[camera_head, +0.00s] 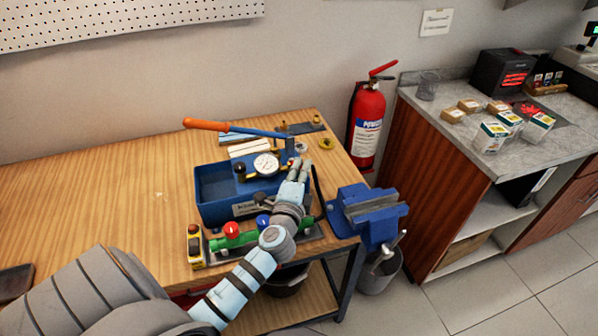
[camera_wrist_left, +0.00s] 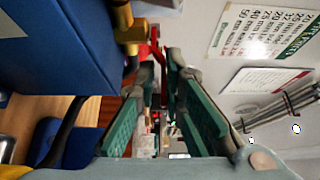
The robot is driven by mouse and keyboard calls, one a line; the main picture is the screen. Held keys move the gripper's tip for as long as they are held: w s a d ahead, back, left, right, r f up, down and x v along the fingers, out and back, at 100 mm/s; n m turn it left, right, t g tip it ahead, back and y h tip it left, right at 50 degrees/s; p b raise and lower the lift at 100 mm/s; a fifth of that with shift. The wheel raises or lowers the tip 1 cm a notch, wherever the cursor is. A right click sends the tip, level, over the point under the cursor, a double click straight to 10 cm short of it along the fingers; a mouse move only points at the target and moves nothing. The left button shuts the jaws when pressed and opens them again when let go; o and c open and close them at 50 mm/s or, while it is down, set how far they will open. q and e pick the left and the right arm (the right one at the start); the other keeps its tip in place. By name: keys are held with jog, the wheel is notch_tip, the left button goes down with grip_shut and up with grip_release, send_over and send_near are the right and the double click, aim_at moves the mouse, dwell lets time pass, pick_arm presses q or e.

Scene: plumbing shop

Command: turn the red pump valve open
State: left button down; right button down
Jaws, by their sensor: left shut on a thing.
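The test pump is a blue open tank (camera_head: 212,187) with a round dial gauge (camera_head: 265,164) and a long lever with an orange grip (camera_head: 205,125). My left gripper (camera_head: 302,167) is at the tank's right end, beyond the gauge. In the left wrist view, the red valve handle (camera_wrist_left: 155,45) stands upright between the tips of my left gripper (camera_wrist_left: 158,80), which are closed on it. A brass fitting (camera_wrist_left: 130,32) is beside it, near the blue tank wall (camera_wrist_left: 60,45). In the head view the gripper hides the valve. My right gripper is not in view.
A green manifold with red and blue knobs (camera_head: 231,229) lies at the bench's front edge, under my left arm. A blue vise (camera_head: 368,210) is at the bench's right corner. A fire extinguisher (camera_head: 367,125) stands behind. The bench's left half (camera_head: 100,190) is mostly clear.

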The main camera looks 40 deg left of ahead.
pick_arm(q)
jog(key=n+g+y+b, duration=0.1)
jog(key=y+b, duration=0.1)
jog(key=w+n+g+y+b, duration=0.1)
jog(key=n+g+y, duration=0.1)
jog(key=w+n+g+y+b, duration=0.1)
jog(key=b, duration=0.1)
jog(key=shift+d+f+n+y+b, duration=0.15)
jog(key=shift+f+n+y+b, duration=0.15)
jog(key=shift+y+b, duration=0.1)
jog(key=shift+w+r+n+g+y+b, duration=0.1)
jog(key=shift+n+g+y+b, duration=0.35)
jog(key=shift+g, duration=0.15)
jog(key=shift+w+r+n+g+y+b, duration=0.1)
jog(key=shift+n+g+y+b, duration=0.3)
jog(key=shift+g, duration=0.2)
jog(key=c, duration=1.7)
grip_release()
jog(key=shift+r, duration=0.1)
